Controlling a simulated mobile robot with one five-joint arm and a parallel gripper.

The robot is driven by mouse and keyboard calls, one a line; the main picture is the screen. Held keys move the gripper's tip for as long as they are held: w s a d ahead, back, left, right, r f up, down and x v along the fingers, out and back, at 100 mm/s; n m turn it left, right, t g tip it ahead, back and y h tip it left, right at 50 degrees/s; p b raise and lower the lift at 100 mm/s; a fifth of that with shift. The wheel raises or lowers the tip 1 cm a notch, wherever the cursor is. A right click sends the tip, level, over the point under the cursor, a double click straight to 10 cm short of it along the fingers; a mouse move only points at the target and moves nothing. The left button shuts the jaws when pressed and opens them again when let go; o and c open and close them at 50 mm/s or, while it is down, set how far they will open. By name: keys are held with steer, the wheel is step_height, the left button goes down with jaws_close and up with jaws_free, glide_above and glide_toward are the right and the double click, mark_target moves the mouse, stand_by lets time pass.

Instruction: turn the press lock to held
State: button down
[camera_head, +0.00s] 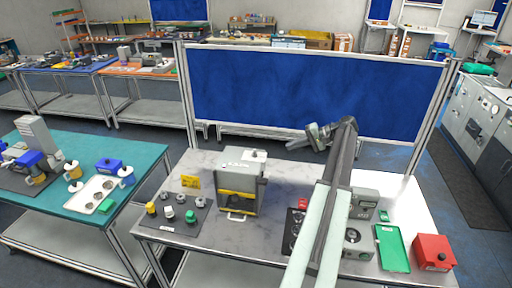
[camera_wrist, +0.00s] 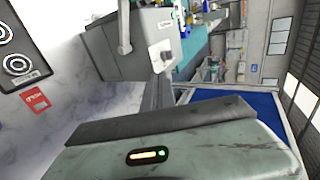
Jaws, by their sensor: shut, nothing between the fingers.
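The press (camera_head: 238,182) is a grey box with a yellow-edged opening at its front, standing on the middle of the grey table. A small pale block (camera_head: 253,155) with a dark spot sits on its top. In the wrist view, a grey machine that looks like the press (camera_wrist: 125,48) carries a light panel with a small round knob (camera_wrist: 166,55), perhaps the lock; its setting is too small to read. My gripper (camera_head: 292,145) is shut and empty, raised to the right of the press and apart from it, in front of the blue screen.
A dark plate (camera_head: 180,216) with several knobs lies left of the press. Right of my arm are a grey control box (camera_head: 364,204), a green tray (camera_head: 392,248) and a red box (camera_head: 434,252). A blue screen (camera_head: 315,90) stands behind the table. A teal table (camera_head: 140,153) is at left.

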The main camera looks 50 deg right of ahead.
steer(key=b, duration=0.5)
glide_toward(255, 154)
step_height(255, 154, down, 3)
steer(key=w, duration=0.1)
steer(key=w+a, duration=0.1)
steer(key=w, duration=0.2)
steer(key=shift+w+a+f, duration=0.15)
steer(key=shift+a, duration=0.2)
steer(key=shift+w+a, duration=0.25)
steer(key=shift+w, duration=0.15)
steer(key=shift+a, duration=0.1)
steer(key=shift+s+d, duration=0.15)
steer(key=shift+d, duration=0.05)
steer(key=shift+s, duration=0.1)
steer(key=shift+a, duration=0.3)
